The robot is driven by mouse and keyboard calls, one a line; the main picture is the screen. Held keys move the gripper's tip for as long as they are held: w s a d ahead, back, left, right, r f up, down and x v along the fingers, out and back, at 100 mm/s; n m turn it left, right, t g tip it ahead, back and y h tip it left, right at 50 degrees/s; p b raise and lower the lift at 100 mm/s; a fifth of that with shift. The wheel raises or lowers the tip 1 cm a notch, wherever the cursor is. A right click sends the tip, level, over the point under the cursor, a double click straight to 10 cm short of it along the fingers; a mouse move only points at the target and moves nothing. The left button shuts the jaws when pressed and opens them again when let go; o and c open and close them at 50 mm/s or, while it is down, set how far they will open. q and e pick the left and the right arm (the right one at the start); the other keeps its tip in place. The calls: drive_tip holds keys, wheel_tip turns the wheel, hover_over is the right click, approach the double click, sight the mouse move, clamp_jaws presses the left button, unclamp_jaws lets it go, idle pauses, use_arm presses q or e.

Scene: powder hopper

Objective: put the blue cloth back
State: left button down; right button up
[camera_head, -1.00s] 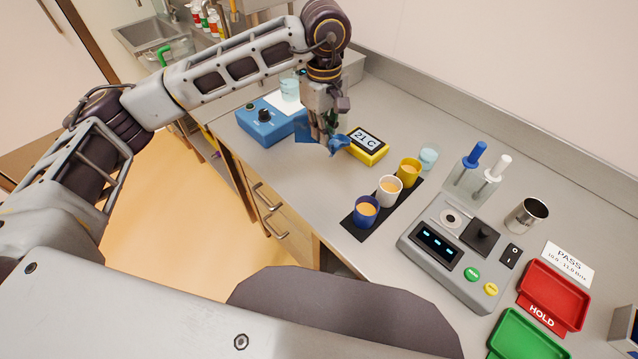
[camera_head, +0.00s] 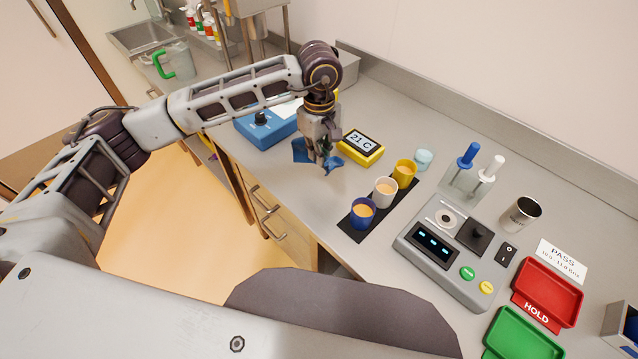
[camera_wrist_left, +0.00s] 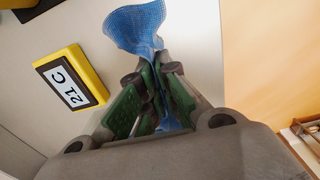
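The blue cloth (camera_head: 301,151) hangs in my left gripper (camera_head: 322,158), bunched between the fingers with folds out on both sides. In the left wrist view the cloth (camera_wrist_left: 136,26) spreads out past the green-padded fingertips (camera_wrist_left: 155,85), which are closed on it. The gripper is over the bench, between the blue device and the yellow thermometer. Whether the cloth touches the bench is hard to tell. My right gripper is not in view.
The yellow thermometer (camera_head: 361,147) reads 21 C, close right of the gripper. A blue device (camera_head: 265,130) stands behind left. Cups on a black mat (camera_head: 378,226) stand in front right. A grey instrument (camera_head: 449,263), red tray (camera_head: 547,292) and green tray (camera_head: 520,338) are further right.

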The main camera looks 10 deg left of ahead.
use_arm(q)
drive_tip(key=shift+f, duration=1.95)
drive_tip(key=c, duration=0.9)
unclamp_jaws()
drive_tip(key=shift+c, duration=0.2)
wheel_tip(320, 180, up, 12)
